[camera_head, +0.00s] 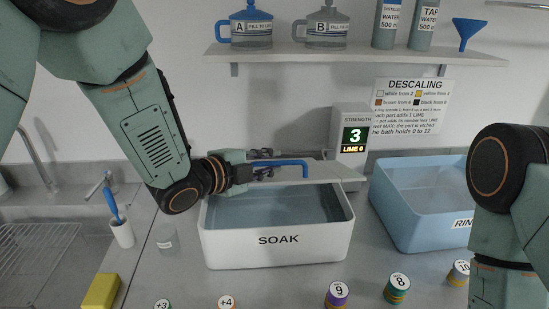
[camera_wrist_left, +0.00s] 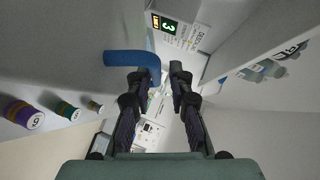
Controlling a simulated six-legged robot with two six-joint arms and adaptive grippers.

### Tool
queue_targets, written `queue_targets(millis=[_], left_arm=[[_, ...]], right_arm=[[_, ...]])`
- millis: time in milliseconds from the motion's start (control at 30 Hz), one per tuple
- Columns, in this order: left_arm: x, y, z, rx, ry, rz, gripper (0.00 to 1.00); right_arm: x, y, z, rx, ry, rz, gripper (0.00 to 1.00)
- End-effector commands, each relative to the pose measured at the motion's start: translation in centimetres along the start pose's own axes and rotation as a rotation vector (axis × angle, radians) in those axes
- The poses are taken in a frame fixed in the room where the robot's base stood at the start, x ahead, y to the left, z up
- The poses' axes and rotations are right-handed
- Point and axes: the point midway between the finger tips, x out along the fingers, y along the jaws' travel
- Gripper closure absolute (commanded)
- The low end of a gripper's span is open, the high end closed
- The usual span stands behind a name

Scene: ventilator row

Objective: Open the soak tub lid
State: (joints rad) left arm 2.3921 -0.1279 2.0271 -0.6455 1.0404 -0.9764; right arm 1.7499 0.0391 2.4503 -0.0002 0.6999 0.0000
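The white soak tub (camera_head: 279,248) stands on the counter, with water showing through its open front part. Its pale lid (camera_head: 335,171) is at the tub's rear, clear of the front; its exact tilt is hard to tell. The blue lid handle (camera_head: 290,163) runs along the lid and also shows large in the left wrist view (camera_wrist_left: 125,58). My left gripper (camera_head: 268,163) is at the handle's left part. In the wrist view its fingers (camera_wrist_left: 156,76) are apart, with the handle's bent end close to the left fingertip. My right gripper is out of view.
A blue rinse tub (camera_head: 411,232) stands right of the soak tub. A strength display (camera_head: 352,138) stands behind. A shelf (camera_head: 350,55) with jugs hangs above. A sink (camera_head: 45,205) is at left.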

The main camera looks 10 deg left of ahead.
Motion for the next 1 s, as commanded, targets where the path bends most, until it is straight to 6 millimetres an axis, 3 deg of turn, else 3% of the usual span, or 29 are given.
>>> queue_targets(millis=[200, 467, 700, 1000], left_arm=[[1.8, 0.0, -0.1, 0.001, 0.002, 0.001, 0.80], [2.1, -0.1, -0.1, 0.000, 0.001, 0.000, 0.80], [2.0, -0.1, -0.1, 0.001, 0.002, -0.001, 0.99], [2.1, -0.2, -0.2, 0.003, 0.004, -0.002, 1.00]], right_arm=[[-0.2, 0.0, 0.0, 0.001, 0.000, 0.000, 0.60], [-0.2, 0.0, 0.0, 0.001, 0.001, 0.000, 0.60], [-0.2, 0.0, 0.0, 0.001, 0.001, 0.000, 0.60], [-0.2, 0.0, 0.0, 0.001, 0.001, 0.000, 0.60]])
